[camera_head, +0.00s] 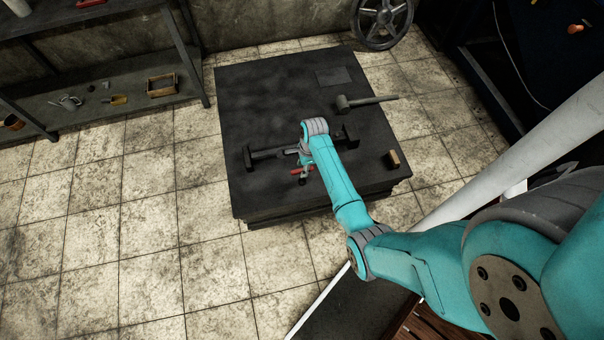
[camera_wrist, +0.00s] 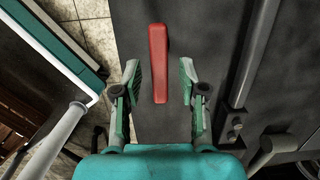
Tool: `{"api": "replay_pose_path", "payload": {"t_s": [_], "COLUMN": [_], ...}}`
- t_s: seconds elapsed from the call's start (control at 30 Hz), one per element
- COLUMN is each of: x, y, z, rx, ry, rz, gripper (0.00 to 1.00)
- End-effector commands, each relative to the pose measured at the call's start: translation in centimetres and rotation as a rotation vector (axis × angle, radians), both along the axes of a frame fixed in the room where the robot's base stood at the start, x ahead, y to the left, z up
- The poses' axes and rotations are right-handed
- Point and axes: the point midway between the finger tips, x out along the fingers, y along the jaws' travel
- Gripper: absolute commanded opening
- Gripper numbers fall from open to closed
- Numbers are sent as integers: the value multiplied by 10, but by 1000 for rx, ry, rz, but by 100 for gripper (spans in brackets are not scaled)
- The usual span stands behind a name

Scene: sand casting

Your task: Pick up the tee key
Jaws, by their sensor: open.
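A red bar (camera_wrist: 158,45), which I take to be the handle of the tee key, lies between my fingers in the wrist view, running nearly in line with them. It is also partly visible in the head view (camera_head: 297,171), low over the dark table near its front edge. No shaft can be made out. My gripper (camera_wrist: 160,78) is open, with one finger on each side of the red bar and a gap on both sides. In the head view my gripper (camera_head: 304,166) is above the table and partly hides the bar.
A long dark tool with wider ends (camera_head: 265,154) lies on the table (camera_head: 255,100) right behind the bar. A mallet (camera_head: 343,104), a flat plate (camera_head: 333,76) and a small brown block (camera_head: 393,159) are also there. A shelf (camera_head: 110,125) stands at left.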

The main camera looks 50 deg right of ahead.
Motion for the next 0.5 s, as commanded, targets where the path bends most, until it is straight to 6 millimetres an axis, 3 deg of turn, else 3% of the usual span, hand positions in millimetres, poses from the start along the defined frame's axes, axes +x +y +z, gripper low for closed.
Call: {"api": "replay_pose_path", "payload": {"t_s": [0.3, 0.5], "x": [3, 4], "y": [6, 6], "z": [-41, -47], "rx": [1, 0], "ry": [2, 0], "rz": [0, 0], "gripper": [42, 42]}}
